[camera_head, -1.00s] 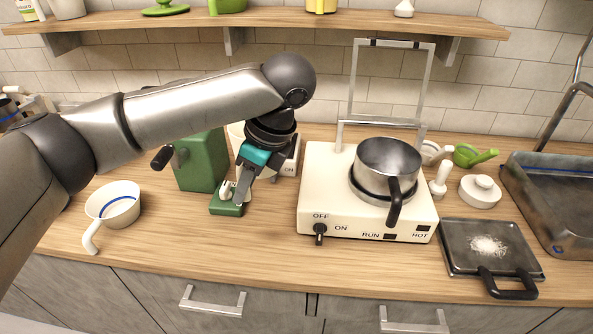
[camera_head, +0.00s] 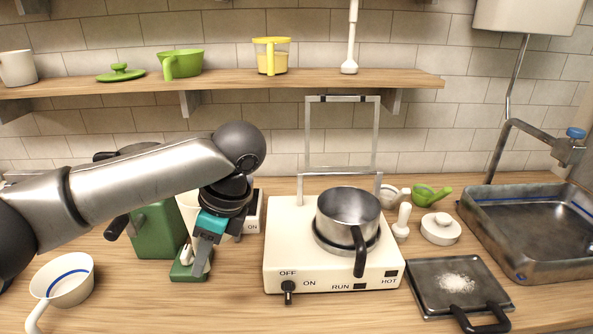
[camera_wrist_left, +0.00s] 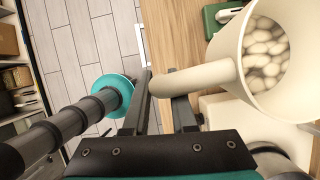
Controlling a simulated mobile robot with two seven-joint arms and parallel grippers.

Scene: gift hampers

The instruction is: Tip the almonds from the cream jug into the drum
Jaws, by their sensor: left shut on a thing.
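In the left wrist view, the cream jug (camera_wrist_left: 233,60) is full of pale almonds (camera_wrist_left: 266,52). My left gripper (camera_wrist_left: 162,85) is shut on its handle. In the head view my left gripper (camera_head: 201,258) hangs over a small green base (camera_head: 183,272). A cream shape (camera_head: 187,203) behind it looks like the jug, mostly hidden by my arm. A green mill (camera_head: 157,232) with a dark crank stands just left of the gripper. Its top is partly hidden by my arm, and I cannot tell its drum clearly. My right gripper is out of view.
A white hot plate (camera_head: 281,246) with a steel saucepan (camera_head: 345,212) stands right of the gripper. A white blue-ringed pan (camera_head: 67,279) sits at front left. A dark tray (camera_head: 432,290) with white grains and a sink (camera_head: 480,232) are to the right. A shelf (camera_head: 230,82) runs above.

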